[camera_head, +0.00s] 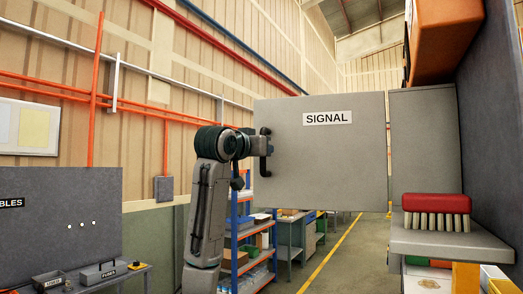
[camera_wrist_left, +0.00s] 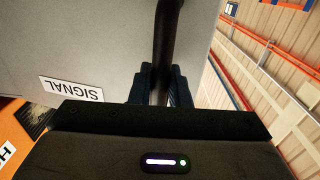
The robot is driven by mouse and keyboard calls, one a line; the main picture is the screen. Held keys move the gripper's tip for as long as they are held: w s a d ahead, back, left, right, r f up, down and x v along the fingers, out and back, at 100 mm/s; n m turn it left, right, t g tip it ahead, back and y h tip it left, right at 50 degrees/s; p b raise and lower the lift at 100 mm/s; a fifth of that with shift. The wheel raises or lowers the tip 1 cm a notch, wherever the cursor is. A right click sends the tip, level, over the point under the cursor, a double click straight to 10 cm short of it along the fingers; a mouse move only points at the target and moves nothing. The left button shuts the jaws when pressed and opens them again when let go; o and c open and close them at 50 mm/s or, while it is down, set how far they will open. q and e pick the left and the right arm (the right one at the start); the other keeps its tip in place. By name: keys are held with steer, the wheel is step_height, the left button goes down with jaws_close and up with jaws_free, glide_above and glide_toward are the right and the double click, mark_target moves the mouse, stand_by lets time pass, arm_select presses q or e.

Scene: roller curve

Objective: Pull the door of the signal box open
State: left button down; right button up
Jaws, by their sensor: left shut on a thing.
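The signal box door is a flat grey panel (camera_head: 330,165) with a white SIGNAL label (camera_head: 327,118). In the head view it stands out to the left of the grey box side (camera_head: 425,140), its face towards me. A black bar handle (camera_head: 264,162) is near its left edge. My left gripper (camera_head: 258,146) is shut on the handle. In the left wrist view the dark handle (camera_wrist_left: 166,40) runs between the fingers (camera_wrist_left: 160,84), and the door face (camera_wrist_left: 90,45) lies beside it. The door's hinge and the inside of the box are hidden. My right gripper is out of view.
A red brush (camera_head: 436,203) lies on a grey shelf (camera_head: 440,243) at the lower right. An orange box (camera_head: 442,35) hangs above. A blue shelf rack (camera_head: 250,235) stands behind my left arm. Floor (camera_head: 350,262) shows open below the door.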

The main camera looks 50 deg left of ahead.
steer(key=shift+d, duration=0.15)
arm_select(q)
steer(key=c, duration=1.5)
jaws_free()
steer(key=shift+o, duration=0.2)
steer(key=shift+d, duration=0.1)
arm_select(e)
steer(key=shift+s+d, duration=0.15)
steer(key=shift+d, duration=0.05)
